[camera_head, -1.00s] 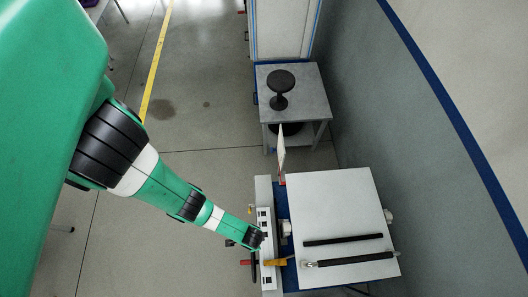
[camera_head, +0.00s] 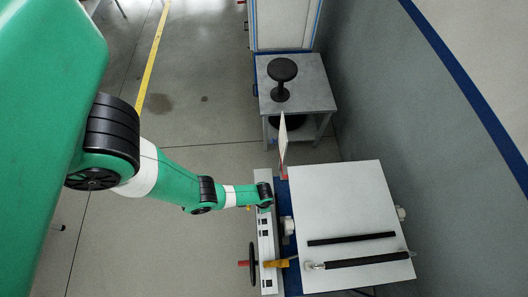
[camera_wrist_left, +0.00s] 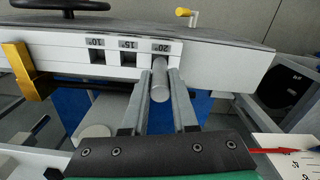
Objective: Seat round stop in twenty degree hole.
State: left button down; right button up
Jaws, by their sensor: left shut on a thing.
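The round stop (camera_wrist_left: 160,78) is a grey cylinder between the two fingers of my left gripper (camera_wrist_left: 160,92) in the left wrist view. The gripper is shut on it. The stop's far end is at the hole under the 20° label (camera_wrist_left: 161,48) on the white bar (camera_wrist_left: 220,65). I cannot tell how far it goes in. The square 15° hole (camera_wrist_left: 128,57) and 10° hole (camera_wrist_left: 97,56) beside it are empty. In the head view my left gripper (camera_head: 266,207) is at the bar (camera_head: 267,240); the stop is not discernible there. My right gripper is not in view.
A black handwheel (camera_head: 252,263) and yellow clamp (camera_head: 276,264) sit near the bar's front end. A yellow-tipped knob (camera_wrist_left: 183,12) rises behind the bar. The white machine top (camera_head: 335,205) carries black rods. A grey table (camera_head: 310,95) stands beyond.

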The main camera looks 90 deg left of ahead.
pick_arm(q)
jog(key=shift+f+b, duration=0.5)
jog(key=shift+f, duration=0.95)
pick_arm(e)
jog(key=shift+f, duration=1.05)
pick_arm(q)
jog(key=shift+f, duration=0.2)
jog(key=c, duration=0.7)
grip_release()
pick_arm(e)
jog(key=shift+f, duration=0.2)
pick_arm(q)
jog(key=shift+r, duration=0.15)
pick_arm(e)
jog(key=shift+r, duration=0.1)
pick_arm(q)
notch_tip(320, 180, up, 12)
jog(key=p, duration=1.1)
jog(key=shift+r, duration=0.15)
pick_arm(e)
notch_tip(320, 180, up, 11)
